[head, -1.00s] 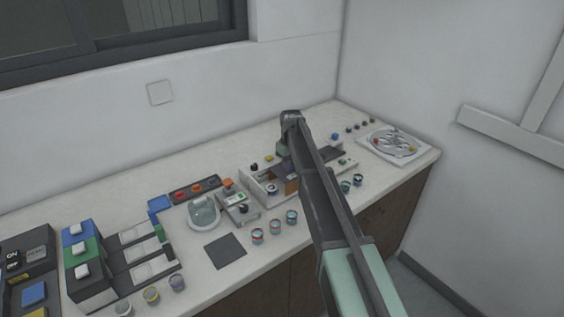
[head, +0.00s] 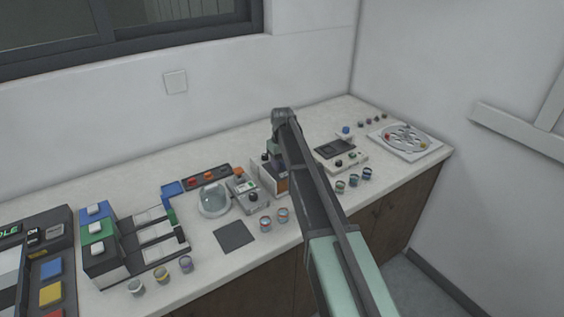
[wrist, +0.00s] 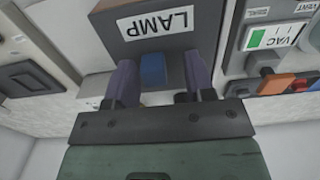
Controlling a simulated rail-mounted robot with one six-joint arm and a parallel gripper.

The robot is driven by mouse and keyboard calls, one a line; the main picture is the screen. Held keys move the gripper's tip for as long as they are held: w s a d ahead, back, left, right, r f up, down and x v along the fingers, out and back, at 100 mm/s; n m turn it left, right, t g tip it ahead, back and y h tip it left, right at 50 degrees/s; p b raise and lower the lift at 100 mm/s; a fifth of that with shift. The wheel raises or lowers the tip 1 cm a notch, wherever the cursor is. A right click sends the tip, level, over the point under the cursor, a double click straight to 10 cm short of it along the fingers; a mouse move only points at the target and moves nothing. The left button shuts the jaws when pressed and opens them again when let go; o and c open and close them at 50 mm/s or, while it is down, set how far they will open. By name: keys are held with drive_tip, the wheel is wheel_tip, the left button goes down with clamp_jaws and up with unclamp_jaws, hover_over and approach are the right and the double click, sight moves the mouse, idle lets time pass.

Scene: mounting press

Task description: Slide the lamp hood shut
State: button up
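The lamp hood is a dark grey box labelled LAMP (wrist: 158,24) at the top of the wrist view. A blue handle (wrist: 153,70) sticks out from it toward me. My gripper (wrist: 160,78) has its two purple fingers on either side of this handle. The left finger is very close to it, and a gap shows at the right finger, so it looks open around the handle. In the head view, an orange-brown part of the lamp unit (head: 282,185) shows left of my arm.
A grey VAC box (wrist: 282,38) with levers stands close on the right in the wrist view. In the head view, a glass dome (head: 213,199) and small cups (head: 265,224) stand left of the unit. A dark-topped panel (head: 336,149) lies to its right.

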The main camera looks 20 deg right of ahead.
wheel_tip(320, 180, up, 11)
drive_tip(key=p, duration=1)
drive_tip(key=shift+p, duration=0.4)
drive_tip(key=shift+f, duration=0.1)
